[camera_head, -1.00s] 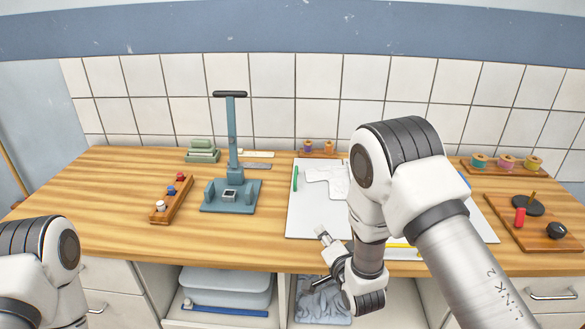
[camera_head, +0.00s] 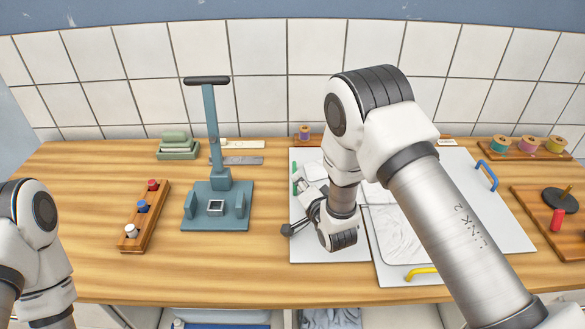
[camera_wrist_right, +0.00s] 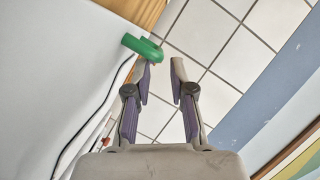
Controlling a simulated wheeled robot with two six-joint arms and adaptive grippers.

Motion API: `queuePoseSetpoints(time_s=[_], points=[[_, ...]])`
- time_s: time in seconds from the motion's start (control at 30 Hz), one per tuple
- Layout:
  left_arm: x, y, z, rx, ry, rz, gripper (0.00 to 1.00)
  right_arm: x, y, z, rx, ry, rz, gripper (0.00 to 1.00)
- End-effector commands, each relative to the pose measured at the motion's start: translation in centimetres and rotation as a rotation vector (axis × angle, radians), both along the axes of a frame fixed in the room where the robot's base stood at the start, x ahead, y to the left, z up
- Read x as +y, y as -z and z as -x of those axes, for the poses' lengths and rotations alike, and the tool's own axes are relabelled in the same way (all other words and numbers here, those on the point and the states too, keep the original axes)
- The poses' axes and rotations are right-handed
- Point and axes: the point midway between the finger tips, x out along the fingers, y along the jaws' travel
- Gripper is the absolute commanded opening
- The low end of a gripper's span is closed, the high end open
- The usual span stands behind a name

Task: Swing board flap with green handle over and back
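The white board (camera_head: 499,222) lies on the wooden counter, partly hidden behind my right arm. The flap on its left side (camera_head: 312,252) lies flat. The green handle (camera_head: 294,181) stands at its left edge, partly hidden, and shows clearly in the right wrist view (camera_wrist_right: 142,47). My right gripper (camera_wrist_right: 161,66) is open and empty between its fingers. Its left fingertip is close to the end of the green handle; I cannot tell whether they touch. In the head view my right gripper (camera_head: 304,181) is low over the board's left part. My left gripper is out of view.
A blue handle (camera_head: 487,175) and a yellow handle (camera_head: 422,273) sit on the board's other edges. Thread spools (camera_head: 527,147) and a wooden tray (camera_head: 535,225) are at right.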

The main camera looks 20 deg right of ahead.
Motion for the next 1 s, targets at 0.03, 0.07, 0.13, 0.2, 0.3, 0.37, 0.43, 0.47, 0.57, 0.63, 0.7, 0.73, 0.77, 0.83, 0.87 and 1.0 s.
queuePoseSetpoints(time_s=[0.03, 0.07, 0.13, 0.2, 0.3, 0.37, 0.43, 0.47, 0.57, 0.63, 0.7, 0.73, 0.77, 0.83, 0.87, 1.0], points=[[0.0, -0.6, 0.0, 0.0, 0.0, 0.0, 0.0, 0.0, -0.1, -1.0, -0.001, 0.001, -0.001, 0.23], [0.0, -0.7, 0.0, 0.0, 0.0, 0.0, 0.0, 0.1, 0.0, -1.6, -0.003, 0.001, -0.001, 0.23], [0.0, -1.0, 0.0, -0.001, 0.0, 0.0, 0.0, 0.1, 0.3, -3.0, -0.003, 0.001, -0.001, 0.23], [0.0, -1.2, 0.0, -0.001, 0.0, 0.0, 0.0, 0.2, 0.7, -4.0, -0.001, 0.001, -0.001, 0.23], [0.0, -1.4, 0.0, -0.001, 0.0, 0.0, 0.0, 0.3, 0.9, -5.0, -0.001, 0.0, -0.001, 0.23], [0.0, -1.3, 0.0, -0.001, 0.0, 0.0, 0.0, 0.3, 1.1, -5.2, 0.001, 0.001, -0.001, 0.23], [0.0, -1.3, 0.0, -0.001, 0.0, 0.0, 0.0, 0.3, 1.1, -5.2, 0.001, 0.0, 0.0, 0.23], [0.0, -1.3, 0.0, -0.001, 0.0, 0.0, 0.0, 0.3, 1.1, -5.2, 0.001, 0.0, 0.0, 0.23], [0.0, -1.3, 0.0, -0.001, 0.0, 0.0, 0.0, 0.3, 1.1, -5.2, 0.0, 0.0, 0.0, 0.19], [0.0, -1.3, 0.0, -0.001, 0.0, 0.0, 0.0, 0.3, 1.1, -5.2, 0.0, 0.0, 0.0, 0.0], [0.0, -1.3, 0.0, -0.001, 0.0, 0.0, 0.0, 0.3, 1.1, -5.2, 0.0, 0.0, 0.0, 0.0], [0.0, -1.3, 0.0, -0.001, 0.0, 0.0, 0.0, 0.3, 1.1, -5.2, 0.0, 0.0, 0.0, 0.0], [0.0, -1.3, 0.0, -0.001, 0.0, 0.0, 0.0, 0.3, 1.1, -5.2, 0.0, 0.0, 0.0, 0.0], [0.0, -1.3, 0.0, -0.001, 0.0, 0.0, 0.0, 0.3, 1.1, -5.2, 0.0, 0.0, -0.001, 0.0], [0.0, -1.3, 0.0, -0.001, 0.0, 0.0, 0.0, 0.3, 1.1, -5.2, -0.001, 0.0, -0.001, 0.0], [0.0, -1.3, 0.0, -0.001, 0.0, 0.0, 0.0, 0.2, 0.8, -5.2, -0.006, 0.0, -0.014, 0.0]])
